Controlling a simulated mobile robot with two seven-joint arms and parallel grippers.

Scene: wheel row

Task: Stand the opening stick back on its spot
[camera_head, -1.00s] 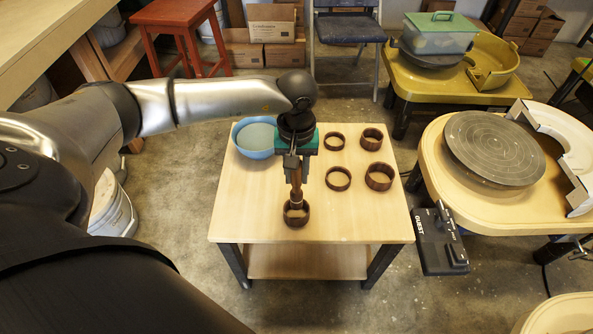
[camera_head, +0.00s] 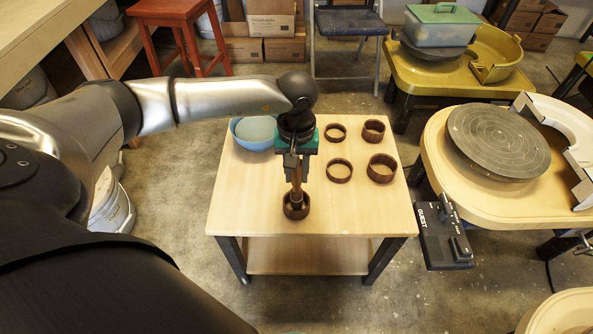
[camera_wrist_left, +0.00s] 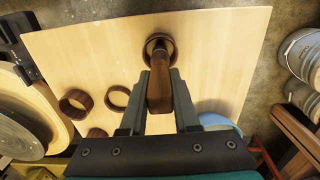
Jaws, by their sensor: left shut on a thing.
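The opening stick (camera_head: 297,190) is brown and wooden and stands about upright in my left gripper (camera_head: 297,173). The left gripper is shut on it above the front part of the small table. The stick's lower end is at the dark brown ring (camera_head: 304,207) near the table's front edge and appears to be inside it. In the left wrist view the stick (camera_wrist_left: 160,92) sits between the fingers (camera_wrist_left: 161,82), with its far end within the ring (camera_wrist_left: 149,46). Whether it touches the bottom is hidden. My right gripper is not in view.
A control pedal (camera_head: 440,240) and a wheel table (camera_head: 440,178) are to the right. The table's front right is clear.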

